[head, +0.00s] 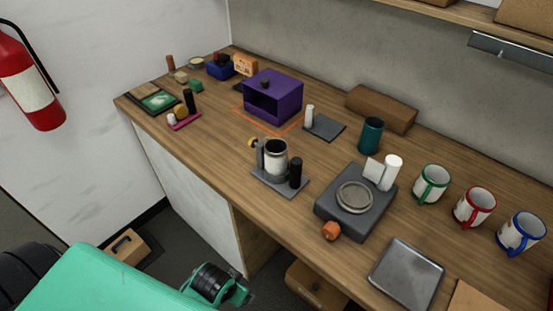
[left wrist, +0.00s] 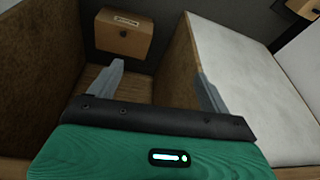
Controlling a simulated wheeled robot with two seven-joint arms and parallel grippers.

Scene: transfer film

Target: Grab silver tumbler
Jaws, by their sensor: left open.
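A silver tumbler (head: 275,158) stands upright on a small grey tray (head: 279,186) on the wooden counter in the head view. A dark upright holder or handle touches its left side, and a black cylinder (head: 296,172) stands to its right on the same tray. My left gripper shows in the left wrist view (left wrist: 160,85), open and empty, with its two grey fingers apart. It faces the space under the counter, and the tumbler does not show there. In the head view only my green left arm shows, at the lower left. My right gripper is not in view.
A scale-like dark device (head: 327,207) with an orange knob stands right of the tumbler. Several mugs line the right side, including a green-rimmed mug (head: 430,184). A purple box (head: 273,98) stands behind. A wooden box (left wrist: 123,34) sits under the counter. Counter left of the tumbler is fairly clear.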

